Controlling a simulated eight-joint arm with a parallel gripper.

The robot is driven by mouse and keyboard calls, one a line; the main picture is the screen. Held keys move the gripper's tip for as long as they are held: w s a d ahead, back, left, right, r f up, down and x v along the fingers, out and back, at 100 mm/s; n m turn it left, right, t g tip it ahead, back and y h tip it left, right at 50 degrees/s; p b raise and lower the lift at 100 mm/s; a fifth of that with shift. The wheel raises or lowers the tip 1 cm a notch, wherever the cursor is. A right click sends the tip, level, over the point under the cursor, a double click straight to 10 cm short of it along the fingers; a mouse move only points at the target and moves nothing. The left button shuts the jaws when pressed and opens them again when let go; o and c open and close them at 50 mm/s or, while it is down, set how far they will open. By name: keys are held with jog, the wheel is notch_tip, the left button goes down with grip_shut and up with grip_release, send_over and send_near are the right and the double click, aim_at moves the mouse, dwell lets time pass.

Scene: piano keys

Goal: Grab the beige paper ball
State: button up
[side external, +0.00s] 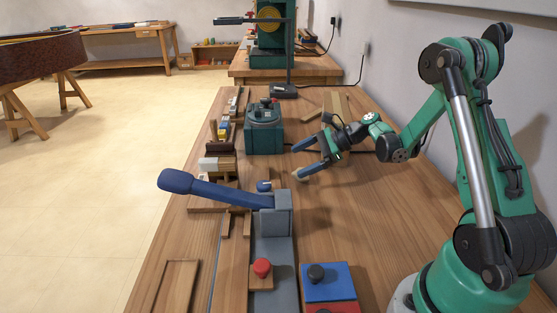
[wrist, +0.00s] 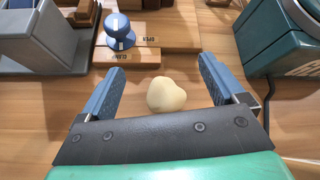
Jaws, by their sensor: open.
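The beige paper ball (wrist: 166,95) is a pale, lumpy round thing on the wooden table in the wrist view. It lies between the two blue fingers of my gripper (wrist: 168,92), close to the palm side, with a gap on each side. In the side external view, my gripper (side external: 297,163) is low over the table with its fingers spread. My gripper is open and empty.
A blue knob (wrist: 121,29) on a wooden block lies beyond the fingers. A green machine (side external: 264,130) and a grey stand with a blue lever (side external: 222,190) are nearby. Red and black buttons (side external: 262,267) sit at the front.

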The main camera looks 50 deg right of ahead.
jog(key=d+f+m, duration=0.1)
jog(key=s+d+f+m+t+y, duration=0.1)
jog(key=m, duration=0.1)
jog(key=shift+s+d+f, duration=0.15)
jog(key=shift+d+f, duration=0.15)
jog(key=shift+f+t, duration=0.1)
jog(key=shift+t, duration=0.2)
jog(key=shift+x, duration=2.75)
jog(key=c, duration=1.3)
